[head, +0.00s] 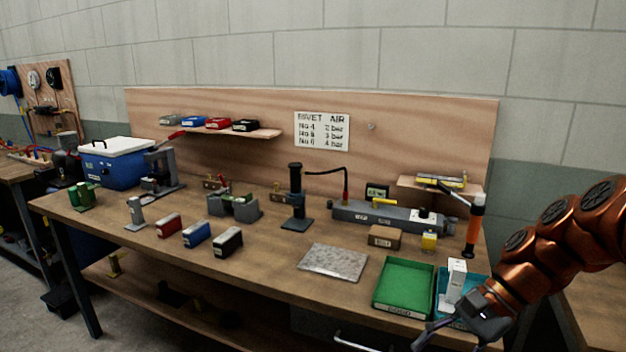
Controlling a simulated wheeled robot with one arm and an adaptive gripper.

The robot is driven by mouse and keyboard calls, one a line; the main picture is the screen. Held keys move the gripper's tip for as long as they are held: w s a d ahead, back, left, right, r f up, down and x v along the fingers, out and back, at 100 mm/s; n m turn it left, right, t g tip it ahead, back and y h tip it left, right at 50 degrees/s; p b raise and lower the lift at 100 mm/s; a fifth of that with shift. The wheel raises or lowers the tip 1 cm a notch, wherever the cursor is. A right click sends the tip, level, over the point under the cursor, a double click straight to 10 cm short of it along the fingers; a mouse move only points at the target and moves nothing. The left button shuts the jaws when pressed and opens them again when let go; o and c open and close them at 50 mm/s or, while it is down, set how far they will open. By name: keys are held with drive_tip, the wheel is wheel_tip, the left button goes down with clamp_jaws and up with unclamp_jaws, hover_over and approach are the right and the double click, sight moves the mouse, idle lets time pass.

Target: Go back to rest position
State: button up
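My gripper (448,328) is at the lower right, low in front of the bench's front edge, at the end of my copper-coloured arm. Its dark fingers point down and left and are small and partly cut off by the frame's bottom edge. I cannot tell whether they are apart or together, and I see no object in them. The wrist overlaps the front of a teal tray (442,283) in this view. A white block-like item (456,278) stands in that tray, just behind the wrist.
A wooden workbench (280,272) fills the middle. A green tray (404,285), a grey plate (333,262), a cardboard box (384,237) and an orange-handled tool (475,225) are near the arm. Red, blue and black blocks (197,233) stand further left. Another bench edge (596,300) is at right.

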drive_tip(key=s+a+f+n+h+p, duration=0.1)
drive_tip(key=s+n+h+p, duration=0.3)
drive_tip(key=s, duration=1.4)
drive_tip(key=f+n+h, duration=0.1)
drive_tip(key=n+h, duration=0.3)
drive_tip(key=n, duration=0.3)
drive_tip(key=shift+a+f+p, duration=0.2)
drive_tip(key=shift+a+p, duration=0.1)
drive_tip(key=shift+p, duration=0.1)
drive_tip(key=shift+c, duration=0.4)
